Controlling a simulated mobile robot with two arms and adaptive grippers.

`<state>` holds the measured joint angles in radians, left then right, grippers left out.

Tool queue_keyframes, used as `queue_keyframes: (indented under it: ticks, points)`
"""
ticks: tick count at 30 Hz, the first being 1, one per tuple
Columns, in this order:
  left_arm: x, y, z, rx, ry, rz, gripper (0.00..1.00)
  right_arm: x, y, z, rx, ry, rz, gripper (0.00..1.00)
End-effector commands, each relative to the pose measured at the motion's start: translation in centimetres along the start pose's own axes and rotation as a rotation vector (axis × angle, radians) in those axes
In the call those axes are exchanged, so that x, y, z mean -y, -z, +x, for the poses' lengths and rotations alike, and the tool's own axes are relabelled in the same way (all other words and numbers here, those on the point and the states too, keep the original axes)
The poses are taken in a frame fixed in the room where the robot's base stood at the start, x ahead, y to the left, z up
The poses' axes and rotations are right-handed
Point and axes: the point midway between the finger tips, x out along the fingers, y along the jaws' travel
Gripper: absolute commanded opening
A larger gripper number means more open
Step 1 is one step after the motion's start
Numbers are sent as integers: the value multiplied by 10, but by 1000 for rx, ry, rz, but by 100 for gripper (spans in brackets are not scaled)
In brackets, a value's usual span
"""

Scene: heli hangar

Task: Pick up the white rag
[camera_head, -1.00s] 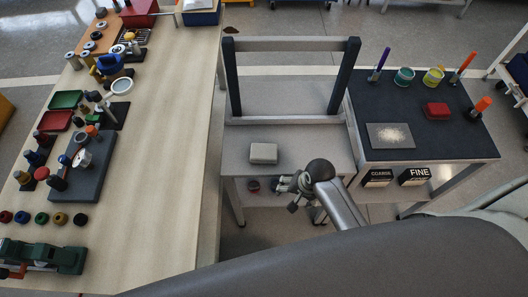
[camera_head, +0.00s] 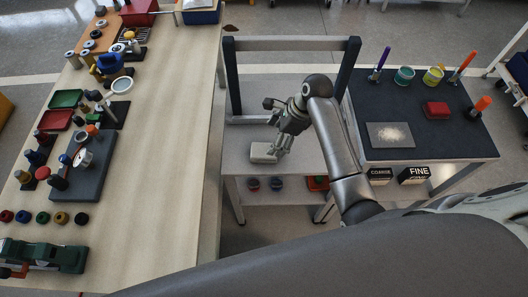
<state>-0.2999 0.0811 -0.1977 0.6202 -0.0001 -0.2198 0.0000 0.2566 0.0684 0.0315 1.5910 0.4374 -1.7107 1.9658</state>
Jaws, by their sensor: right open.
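The white rag (camera_head: 262,151) is a small, pale, folded block. It lies on the light grey top of the small stand (camera_head: 235,163) in the middle of the head view. My right gripper (camera_head: 272,137) is over the rag, at its back and right side, with its fingers spread open. The fingers hide part of the rag's right end. I cannot tell whether a finger touches it. My left gripper is not in view.
A dark-frame upright (camera_head: 234,80) rises at the back of the stand. A long workbench (camera_head: 165,180) with many tools stands at left. A black-topped table (camera_head: 400,100) with jars, a red block and a powdery plate (camera_head: 390,136) is at right.

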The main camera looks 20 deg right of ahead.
Motion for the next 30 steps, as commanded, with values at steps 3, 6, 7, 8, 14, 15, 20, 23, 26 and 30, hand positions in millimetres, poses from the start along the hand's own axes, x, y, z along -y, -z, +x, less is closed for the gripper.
queue_keyframes:
  ticks: [3, 6, 7, 8, 14, 15, 20, 23, 26, 30]
  points:
    - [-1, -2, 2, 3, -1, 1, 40, -2, 1, 22, -1, -6, 3, 82]
    - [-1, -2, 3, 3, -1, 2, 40, -1, 0, 36, 0, -4, 2, 82]
    - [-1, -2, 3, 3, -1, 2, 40, -1, 0, 39, 0, -4, 2, 82]
    - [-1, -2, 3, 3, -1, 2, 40, -1, 0, 42, 0, -3, 2, 82]
    - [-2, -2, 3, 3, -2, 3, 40, 0, 0, 53, -1, -2, 0, 82]
    - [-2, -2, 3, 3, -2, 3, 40, 0, 0, 57, -1, -3, 0, 82]
    - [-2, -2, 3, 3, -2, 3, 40, 3, 1, 78, -3, -4, 0, 82]
    - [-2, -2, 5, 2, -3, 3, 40, 3, 1, 90, -2, -3, -1, 82]
    - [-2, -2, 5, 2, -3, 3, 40, 4, 1, 97, -1, -1, -1, 82]
    - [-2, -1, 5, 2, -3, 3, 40, 4, 1, 99, -1, 1, -1, 82]
